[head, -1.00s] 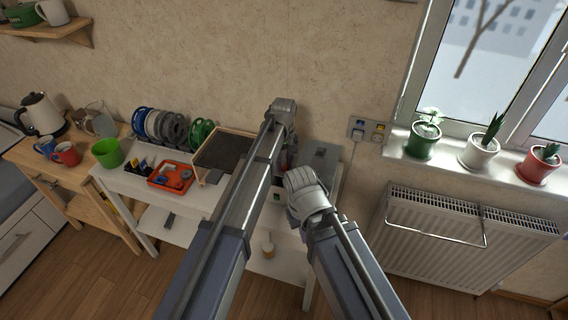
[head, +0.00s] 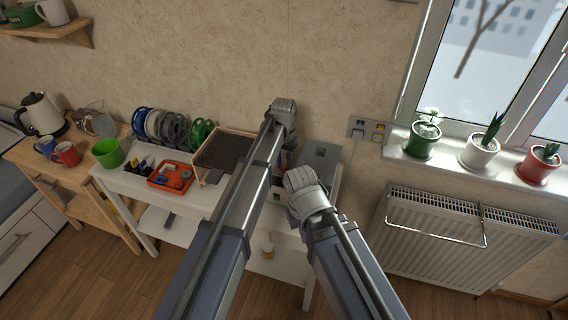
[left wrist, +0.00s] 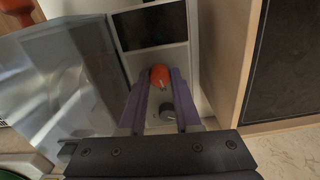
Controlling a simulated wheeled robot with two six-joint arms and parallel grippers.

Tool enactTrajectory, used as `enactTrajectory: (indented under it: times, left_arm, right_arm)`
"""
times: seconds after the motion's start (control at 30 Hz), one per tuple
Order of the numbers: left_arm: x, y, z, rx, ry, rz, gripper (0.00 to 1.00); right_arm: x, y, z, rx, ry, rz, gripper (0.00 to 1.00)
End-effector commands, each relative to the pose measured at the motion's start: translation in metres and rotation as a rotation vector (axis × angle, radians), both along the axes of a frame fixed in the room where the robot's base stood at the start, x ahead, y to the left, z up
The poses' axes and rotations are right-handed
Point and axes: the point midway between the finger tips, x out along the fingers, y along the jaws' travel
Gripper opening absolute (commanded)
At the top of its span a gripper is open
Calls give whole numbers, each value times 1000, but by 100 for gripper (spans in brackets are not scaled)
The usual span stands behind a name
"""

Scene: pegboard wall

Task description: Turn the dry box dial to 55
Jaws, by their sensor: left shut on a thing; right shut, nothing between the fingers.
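In the left wrist view a white panel with a dark display (left wrist: 150,25) carries a red-orange dial (left wrist: 160,76) with a pale pointer mark. A dark grey round knob (left wrist: 167,110) sits just below it in that view. My left gripper (left wrist: 159,80) has its purple fingers on either side of the red-orange dial, shut on it. No number scale is readable. A grey, see-through-looking box (left wrist: 60,90) stands beside the panel; its grey top shows in the head view (head: 322,154). My right gripper (head: 304,184) is lower and nearer; its fingertips are hidden, and it appears shut and empty.
A dark plate in a wooden frame (head: 225,152) lies left of my left arm. An orange tray (head: 171,176), several spools (head: 172,130) and a green cup (head: 107,152) stand further left on the white table. A radiator (head: 455,228) is at the right.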

Motion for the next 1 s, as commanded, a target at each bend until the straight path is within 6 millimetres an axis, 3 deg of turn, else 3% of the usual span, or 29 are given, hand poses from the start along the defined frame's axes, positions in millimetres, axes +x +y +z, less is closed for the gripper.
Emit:
enactTrajectory:
  times: [0.4,0.93,0.97,1.0]
  left_arm:
    - [0,0,0,0,0,-161,0]
    - [0,0,0,0,1,-181,0]
    - [0,0,0,0,1,-181,33]
    - [0,0,0,0,1,-181,37]
  right_arm:
    - [0,0,0,0,0,0,0]
    - [0,0,0,0,0,0,0]
    - [0,0,0,0,0,0,0]
    - [0,0,0,0,0,0,0]
